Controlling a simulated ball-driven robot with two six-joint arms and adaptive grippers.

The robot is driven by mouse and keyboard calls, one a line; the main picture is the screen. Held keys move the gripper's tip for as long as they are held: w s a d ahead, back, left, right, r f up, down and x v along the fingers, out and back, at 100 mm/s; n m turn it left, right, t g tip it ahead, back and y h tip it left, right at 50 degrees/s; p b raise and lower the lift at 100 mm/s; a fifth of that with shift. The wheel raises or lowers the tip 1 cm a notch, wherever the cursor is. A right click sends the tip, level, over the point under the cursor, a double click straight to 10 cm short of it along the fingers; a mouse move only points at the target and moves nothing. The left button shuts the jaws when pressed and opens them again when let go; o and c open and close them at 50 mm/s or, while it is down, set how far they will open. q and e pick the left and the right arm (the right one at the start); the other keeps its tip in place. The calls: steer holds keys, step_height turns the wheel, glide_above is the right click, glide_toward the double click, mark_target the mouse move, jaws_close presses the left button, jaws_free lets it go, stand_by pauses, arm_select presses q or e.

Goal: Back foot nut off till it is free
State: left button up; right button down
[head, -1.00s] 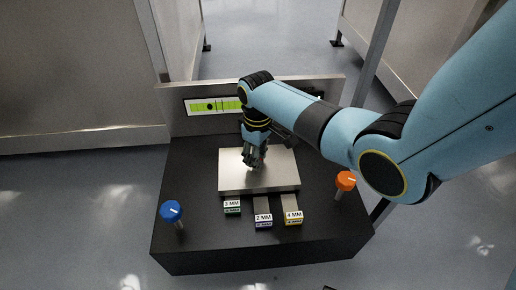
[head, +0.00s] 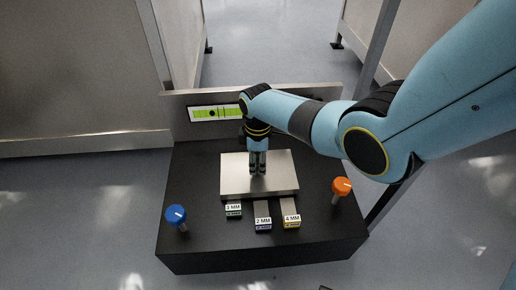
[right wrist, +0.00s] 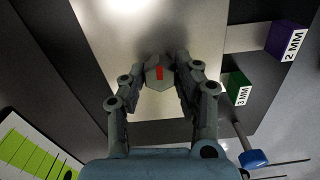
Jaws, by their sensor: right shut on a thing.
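The foot nut (right wrist: 152,84) is a grey hexagon with a red mark on top, seen in the right wrist view over the steel plate (right wrist: 205,25). My right gripper (right wrist: 162,72) is shut on it, a fingertip on either side. In the head view my right gripper (head: 258,170) points down at the back middle of the steel plate (head: 235,187); the nut is hidden there by the fingers. Any thread or foot under the nut is hidden. My left gripper is not in view.
The plate sits on a black bench (head: 200,250). Along its front are tabs marked 3 MM (head: 233,211), 2 MM (head: 263,223) and 4 MM (head: 292,221). A blue knob (head: 176,214) and an orange knob (head: 341,186) stand at the sides. A green level gauge (head: 212,113) is behind.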

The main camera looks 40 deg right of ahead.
mark_target(258, 163)
stand_by(0.3)
steer(key=c, duration=1)
jaws_free()
steer(key=shift+o, duration=0.2)
step_height(258, 163, up, 12)
